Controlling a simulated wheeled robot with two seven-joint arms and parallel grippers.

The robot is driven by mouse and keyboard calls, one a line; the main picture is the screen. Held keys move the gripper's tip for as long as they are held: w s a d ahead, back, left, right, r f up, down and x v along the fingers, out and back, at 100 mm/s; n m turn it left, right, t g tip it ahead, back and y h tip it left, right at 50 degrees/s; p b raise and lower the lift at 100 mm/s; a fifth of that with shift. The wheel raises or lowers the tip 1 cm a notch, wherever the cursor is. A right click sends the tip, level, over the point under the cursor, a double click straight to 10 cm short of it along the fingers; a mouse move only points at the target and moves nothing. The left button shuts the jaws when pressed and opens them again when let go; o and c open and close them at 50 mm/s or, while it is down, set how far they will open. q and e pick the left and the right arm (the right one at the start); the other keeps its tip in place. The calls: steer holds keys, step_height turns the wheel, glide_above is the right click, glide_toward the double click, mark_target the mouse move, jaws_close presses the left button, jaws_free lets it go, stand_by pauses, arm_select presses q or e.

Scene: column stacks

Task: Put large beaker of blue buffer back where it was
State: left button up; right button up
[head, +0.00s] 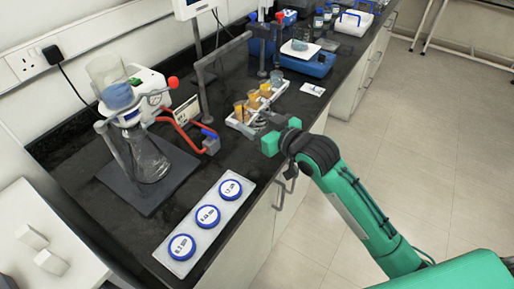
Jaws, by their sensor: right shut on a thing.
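My right gripper (282,133), with green jaws, is at the bench's front edge, by the near end of a white rack (238,127). It is shut on a small greyish thing (262,121), largely hidden by the jaws, and I cannot tell what it is. The rack holds several small vessels, some with orange content (254,99). A clear glass vessel with blue content (118,96) sits above a conical flask (147,158) at the left. I cannot tell whether either is the large beaker of blue buffer. My left gripper is not in view.
A white tray (209,234) with three blue-rimmed labelled discs lies at the front of the black bench. A dark mat (172,192) lies under the flask. Red tubing (184,128) and a grey stand (205,90) are behind. A blue balance (308,63) stands further back.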

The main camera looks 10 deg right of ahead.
mark_target(257, 157)
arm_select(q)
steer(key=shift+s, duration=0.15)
arm_select(e)
step_height(257, 157, down, 10)
steer(key=shift+r, duration=0.25)
steer(key=shift+f, duration=0.1)
steer(key=o, duration=1.1)
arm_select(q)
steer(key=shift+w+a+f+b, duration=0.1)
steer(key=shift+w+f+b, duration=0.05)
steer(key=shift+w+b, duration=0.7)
arm_select(e)
steer(key=v, duration=1.2)
